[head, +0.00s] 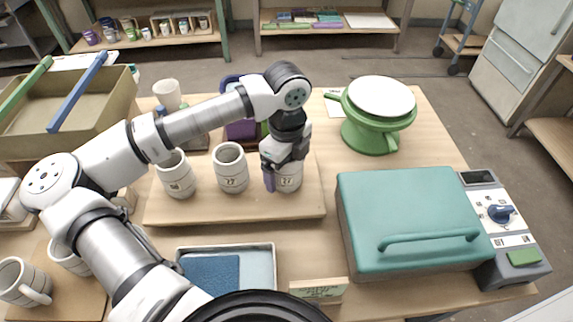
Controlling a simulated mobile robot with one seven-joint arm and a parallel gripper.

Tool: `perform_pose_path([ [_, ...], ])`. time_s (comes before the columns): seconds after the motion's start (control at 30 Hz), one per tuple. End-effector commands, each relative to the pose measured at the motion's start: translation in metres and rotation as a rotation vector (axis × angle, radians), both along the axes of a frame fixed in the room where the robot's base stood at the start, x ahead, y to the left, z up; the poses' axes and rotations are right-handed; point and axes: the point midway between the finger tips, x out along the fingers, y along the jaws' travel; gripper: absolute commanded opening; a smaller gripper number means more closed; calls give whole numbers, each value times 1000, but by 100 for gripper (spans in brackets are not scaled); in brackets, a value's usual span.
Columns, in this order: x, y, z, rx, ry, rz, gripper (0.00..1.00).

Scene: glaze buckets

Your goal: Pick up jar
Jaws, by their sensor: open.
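Three pale jars with dark printed labels stand in a row on a wooden board (235,208): a left jar (177,178), a middle jar (231,170) and a right jar (289,181). The pictures do not tell which one is the task's jar. My gripper (283,172) points down over the right jar, its jaws open. One purple finger shows at that jar's left side; the other finger is hidden or unclear. My gripper covers the jar's rim. I cannot tell whether the fingers touch it.
A teal lidded machine (411,205) stands right of the board, with a green pot-like vessel (378,118) behind it. A tray with a blue pad (258,262) and a small sign (319,290) lie in front. More cups (167,94) stand behind my arm.

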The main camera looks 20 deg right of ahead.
Motion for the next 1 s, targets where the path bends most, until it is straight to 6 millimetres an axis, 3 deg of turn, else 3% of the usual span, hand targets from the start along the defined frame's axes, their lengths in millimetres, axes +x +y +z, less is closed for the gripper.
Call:
perform_pose_path([
  [0.3,0,0,-7,1,-1,0,91],
  [0.73,0,0,-7,0,-1,0,34],
  [1.0,0,0,-6,0,-3,0,33],
])
